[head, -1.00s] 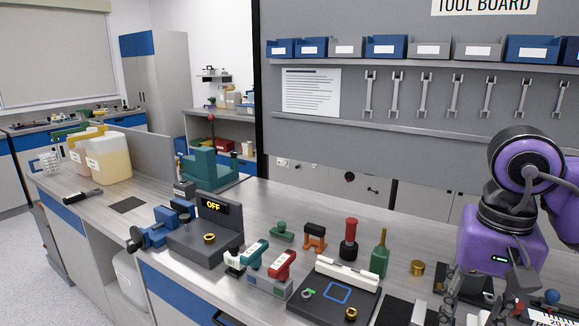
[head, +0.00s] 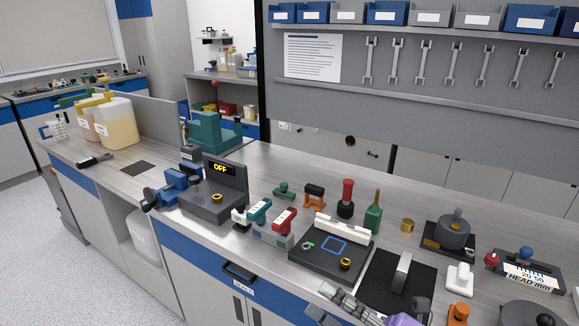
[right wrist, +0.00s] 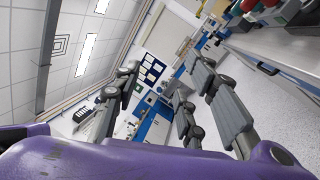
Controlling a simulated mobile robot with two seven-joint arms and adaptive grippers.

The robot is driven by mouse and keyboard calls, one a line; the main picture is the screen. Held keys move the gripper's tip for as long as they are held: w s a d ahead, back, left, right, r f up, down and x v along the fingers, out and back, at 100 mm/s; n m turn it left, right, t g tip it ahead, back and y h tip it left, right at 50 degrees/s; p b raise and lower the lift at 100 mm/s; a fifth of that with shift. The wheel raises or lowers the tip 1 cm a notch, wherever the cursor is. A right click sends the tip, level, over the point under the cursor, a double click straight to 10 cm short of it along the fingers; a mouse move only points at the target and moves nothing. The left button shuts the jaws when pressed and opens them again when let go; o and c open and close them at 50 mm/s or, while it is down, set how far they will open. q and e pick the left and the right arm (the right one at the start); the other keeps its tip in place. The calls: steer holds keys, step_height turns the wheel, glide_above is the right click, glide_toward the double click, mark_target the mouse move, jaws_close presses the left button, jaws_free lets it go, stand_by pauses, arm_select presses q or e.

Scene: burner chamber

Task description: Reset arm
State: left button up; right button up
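My right gripper (head: 335,303) shows at the bottom edge of the head view, its grey fingers pointing left in front of the bench's front edge. Part of its purple wrist (head: 400,320) is cut off by the frame. In the right wrist view the fingers of my right gripper (right wrist: 160,78) stand apart with nothing between them. They point out toward the room, with the ceiling on the left and the floor on the right. My left gripper and left arm are not in view.
The bench holds a device reading OFF (head: 207,205), a dark plate with a blue square (head: 318,262), a black mat (head: 380,285), a grey round pot (head: 454,232) and a gauge block (head: 528,272). The floor (head: 90,240) at left is clear.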

steer(key=s+d+f+m+t+h+p, duration=0.1)
steer(key=d+f+m+t+h, duration=0.1)
steer(key=d+f+m+h, duration=0.5)
steer(key=s+d+f+m+t+h, duration=0.25)
steer(key=f+m+h, duration=0.45)
steer(key=f+m, duration=0.5)
arm_select(q)
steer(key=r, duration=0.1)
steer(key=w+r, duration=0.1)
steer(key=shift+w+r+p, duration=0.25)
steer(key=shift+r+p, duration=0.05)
steer(key=shift+p, duration=0.1)
arm_select(e)
steer(key=s+d+f+m+g+h, duration=0.3)
steer(key=s+f+m+g, duration=0.4)
steer(key=s+f+m, duration=0.6)
steer(key=s+f, duration=0.2)
steer(key=s, duration=0.2)
steer(key=shift+h, duration=0.4)
